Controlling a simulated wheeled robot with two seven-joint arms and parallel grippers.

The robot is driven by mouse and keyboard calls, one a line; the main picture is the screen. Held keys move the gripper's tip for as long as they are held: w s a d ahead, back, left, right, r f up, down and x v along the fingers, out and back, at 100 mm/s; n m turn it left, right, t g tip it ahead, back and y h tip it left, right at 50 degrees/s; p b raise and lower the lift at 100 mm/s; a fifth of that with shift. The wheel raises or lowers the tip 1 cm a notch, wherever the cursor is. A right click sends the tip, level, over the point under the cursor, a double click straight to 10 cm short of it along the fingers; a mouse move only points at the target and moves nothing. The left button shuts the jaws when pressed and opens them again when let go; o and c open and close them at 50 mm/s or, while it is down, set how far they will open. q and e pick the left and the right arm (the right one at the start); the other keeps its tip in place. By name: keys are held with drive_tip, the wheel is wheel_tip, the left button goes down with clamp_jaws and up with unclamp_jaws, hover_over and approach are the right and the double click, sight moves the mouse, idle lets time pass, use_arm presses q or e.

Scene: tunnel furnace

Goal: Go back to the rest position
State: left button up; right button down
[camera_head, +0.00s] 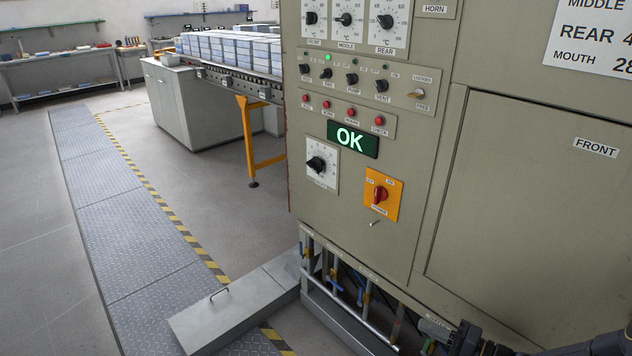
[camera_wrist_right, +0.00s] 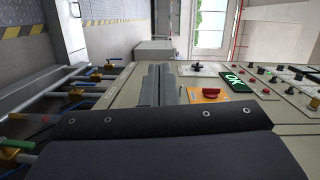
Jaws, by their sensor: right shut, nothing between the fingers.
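My right gripper (camera_head: 432,328) is low at the bottom right of the head view, in front of the lower part of the furnace cabinet (camera_head: 430,150). In the right wrist view its two grey fingers (camera_wrist_right: 160,72) lie together with nothing between them. It is apart from the panel's knobs and switches. The green OK display (camera_head: 353,139) is lit, and the red rotary switch (camera_head: 380,194) sits on an orange plate below it. Both also show in the right wrist view, the display (camera_wrist_right: 237,82) and the switch (camera_wrist_right: 211,92). My left gripper is out of view.
Pipes with blue and yellow valves (camera_head: 335,280) run under the cabinet, close to my right gripper. A grey floor box (camera_head: 230,312) with a handle stands left of them. A conveyor (camera_head: 225,75) carries stacked blue-white boxes.

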drive_tip(key=s+a+r+n+g+h+p, duration=0.1)
drive_tip(key=s+a+r+n+g+h, duration=0.3)
drive_tip(key=s+r, duration=0.5)
drive_tip(key=s+a+r+n+g+h+p, duration=0.1)
drive_tip(key=s+a+r+n+g+p, duration=0.1)
drive_tip(key=s+a+r+g, duration=0.6)
drive_tip(key=s+d+r+t+h+p, duration=0.1)
drive_tip(key=s+d+r+t+h, duration=0.3)
drive_tip(key=s+r+t, duration=0.1)
drive_tip(key=shift+s+d+m+t+h+p, duration=0.35)
drive_tip(key=shift+s+t, duration=0.55)
drive_tip(key=shift+s, duration=0.5)
drive_tip(key=c, duration=2.2)
unclamp_jaws()
